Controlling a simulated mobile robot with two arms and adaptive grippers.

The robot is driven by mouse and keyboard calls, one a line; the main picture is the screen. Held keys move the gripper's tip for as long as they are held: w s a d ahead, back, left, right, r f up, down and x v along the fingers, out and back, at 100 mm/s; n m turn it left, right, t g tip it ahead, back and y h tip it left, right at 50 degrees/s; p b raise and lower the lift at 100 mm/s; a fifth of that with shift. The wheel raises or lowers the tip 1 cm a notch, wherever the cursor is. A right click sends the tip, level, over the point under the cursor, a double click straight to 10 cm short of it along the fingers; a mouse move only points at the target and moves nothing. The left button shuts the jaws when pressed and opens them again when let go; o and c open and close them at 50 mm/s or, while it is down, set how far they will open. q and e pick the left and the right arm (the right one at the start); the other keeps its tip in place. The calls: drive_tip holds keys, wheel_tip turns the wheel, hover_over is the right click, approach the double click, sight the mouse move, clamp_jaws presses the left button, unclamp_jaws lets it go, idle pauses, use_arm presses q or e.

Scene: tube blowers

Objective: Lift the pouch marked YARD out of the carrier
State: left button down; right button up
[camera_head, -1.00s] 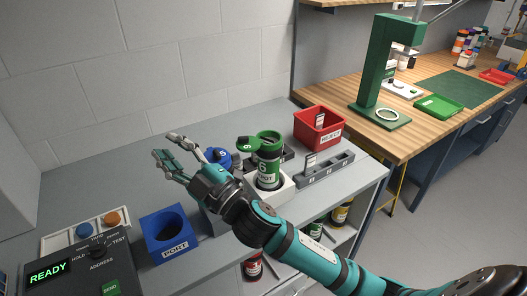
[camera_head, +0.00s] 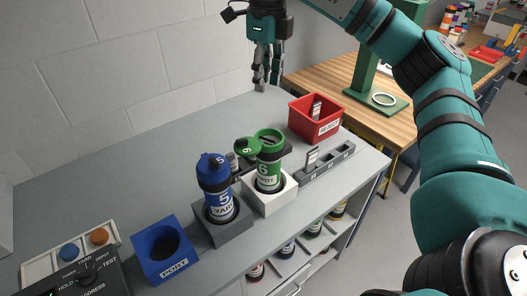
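A blue carrier (camera_head: 216,188) marked 5 and YARD stands upright in a dark grey holder (camera_head: 222,233), its blue cap on. A green carrier (camera_head: 268,170) marked 6 stands upright in a white holder (camera_head: 279,200). Its mouth is uncovered and its green lid (camera_head: 247,148) sits at its left side. I cannot make out a pouch marked YARD; the inside of each carrier is hidden. My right gripper (camera_head: 267,82) hangs fingers down above the back of the bench, behind the green carrier, with its fingers apart and nothing between them. My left gripper is out of view.
A blue PORT block (camera_head: 160,243) with a round hole stands left of the carriers. A red REJECT bin (camera_head: 313,128) and a grey slotted rack (camera_head: 329,167) holding a pale tag stand to the right. The bench behind the carriers is clear.

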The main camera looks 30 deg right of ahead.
drive_tip(key=b, duration=0.2)
hover_over(269, 142)
wheel_tip(269, 142, down, 10)
drive_tip(key=shift+w+f, duration=0.1)
drive_tip(key=shift+f, duration=0.7)
wheel_tip(269, 142, down, 4)
drive_tip(key=shift+d+f+p, duration=0.1)
drive_tip(key=shift+p, duration=1.1)
drive_tip(key=shift+f, duration=0.5)
clamp_jaws()
